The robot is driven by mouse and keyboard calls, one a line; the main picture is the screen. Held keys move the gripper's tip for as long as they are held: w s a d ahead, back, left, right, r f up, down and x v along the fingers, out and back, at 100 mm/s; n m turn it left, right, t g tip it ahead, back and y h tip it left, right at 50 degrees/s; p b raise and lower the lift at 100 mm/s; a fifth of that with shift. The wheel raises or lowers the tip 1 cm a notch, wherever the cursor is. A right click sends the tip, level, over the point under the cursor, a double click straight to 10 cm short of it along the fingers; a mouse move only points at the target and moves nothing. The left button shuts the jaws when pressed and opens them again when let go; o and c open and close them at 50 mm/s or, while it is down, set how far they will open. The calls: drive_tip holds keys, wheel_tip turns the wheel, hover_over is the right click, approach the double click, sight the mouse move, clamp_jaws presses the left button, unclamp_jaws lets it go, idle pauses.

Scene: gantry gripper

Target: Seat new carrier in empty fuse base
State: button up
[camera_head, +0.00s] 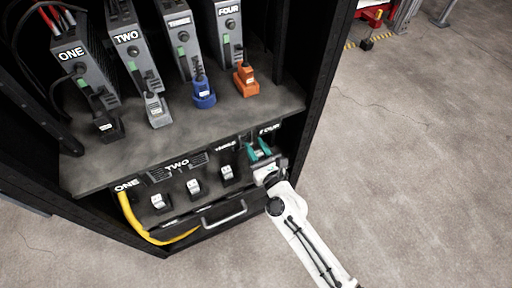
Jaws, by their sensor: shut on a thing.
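My gripper (258,149), with teal fingers on a white arm, reaches into the lower bay of the cabinet under the label FOUR (269,129). It is shut on a small dark thing, apparently the new carrier, of which little shows between the fingers. The fuse base at position four is hidden behind my gripper, so I cannot tell whether the carrier touches it. Black carriers with white faces stand at lower positions one (158,202), two (194,187) and three (228,173).
The shelf (250,108) above holds several grey units, with black, grey, blue (203,95) and orange (245,80) plugs. A yellow cable (130,219) runs at the lower left. A drawer handle (225,214) juts out below.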

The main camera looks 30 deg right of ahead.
drive_tip(key=shift+f+b, duration=0.85)
drive_tip(key=shift+f, duration=0.05)
drive_tip(key=o, duration=1.1)
drive_tip(key=s, duration=1)
drive_tip(key=shift+s+b, duration=0.3)
drive_tip(key=shift+s, duration=0.1)
